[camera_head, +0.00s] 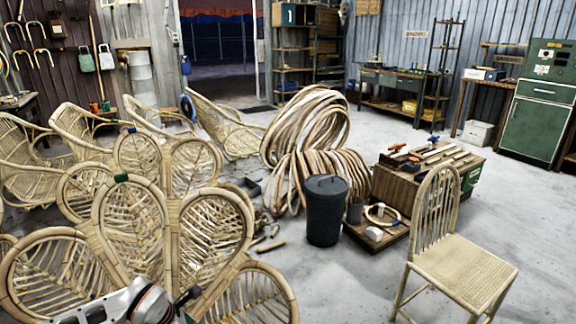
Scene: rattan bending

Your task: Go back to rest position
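A white and grey arm link of mine, with an orange ring, comes in at the bottom left, in front of the large rattan seat back (128,228). A small dark part that looks like a piece of my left gripper (188,296) shows at its end. Its fingers cannot be made out, so I cannot tell whether it is open or shut, or whether it touches the rattan. My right arm and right gripper are not in view.
Rattan chairs (25,165) crowd the left side. Coiled rattan (310,120), a dark lidded bin (325,212) and a low wooden workbench (400,187) stand in the middle. A rattan chair (465,272) stands at the front right.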

